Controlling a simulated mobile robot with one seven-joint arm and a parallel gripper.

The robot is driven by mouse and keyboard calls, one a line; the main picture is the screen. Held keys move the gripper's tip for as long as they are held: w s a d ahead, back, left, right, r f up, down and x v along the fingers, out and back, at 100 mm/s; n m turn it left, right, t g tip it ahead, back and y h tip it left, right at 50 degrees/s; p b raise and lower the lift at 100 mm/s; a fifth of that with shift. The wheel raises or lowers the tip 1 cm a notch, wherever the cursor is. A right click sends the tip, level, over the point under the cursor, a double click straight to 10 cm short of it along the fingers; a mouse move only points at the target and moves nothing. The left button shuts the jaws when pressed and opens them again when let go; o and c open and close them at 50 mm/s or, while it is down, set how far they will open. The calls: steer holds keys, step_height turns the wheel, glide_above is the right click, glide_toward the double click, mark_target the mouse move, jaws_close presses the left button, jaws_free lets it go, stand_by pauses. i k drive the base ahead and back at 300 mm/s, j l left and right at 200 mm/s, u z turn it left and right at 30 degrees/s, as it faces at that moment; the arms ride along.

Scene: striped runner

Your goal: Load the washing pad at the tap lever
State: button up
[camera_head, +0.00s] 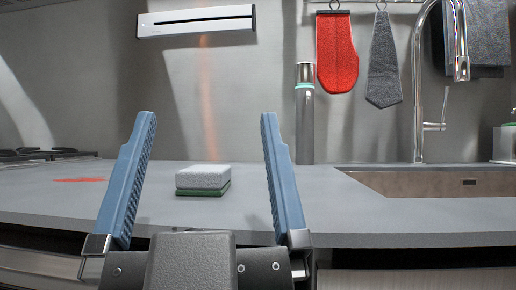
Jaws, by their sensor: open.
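The washing pad (203,180) is a block with a pale grey top and a green underside. It lies flat on the grey counter, left of the sink. My gripper (210,125) is open and empty, with its two blue ribbed fingers in front of the counter. In the picture the pad shows between the fingers, farther away and apart from both. The tap lever (434,126) sticks out to the right of the curved chrome tap (418,100) behind the sink.
The sink (440,182) is sunk into the counter (270,222) at right. A grey cylinder (305,115) stands by the wall. A red mitt (336,52) and grey cloths hang from a rail. A red patch (80,180) lies left, near a hob (45,153).

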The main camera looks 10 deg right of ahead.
mark_target(446, 90)
steer(key=z, duration=1.2)
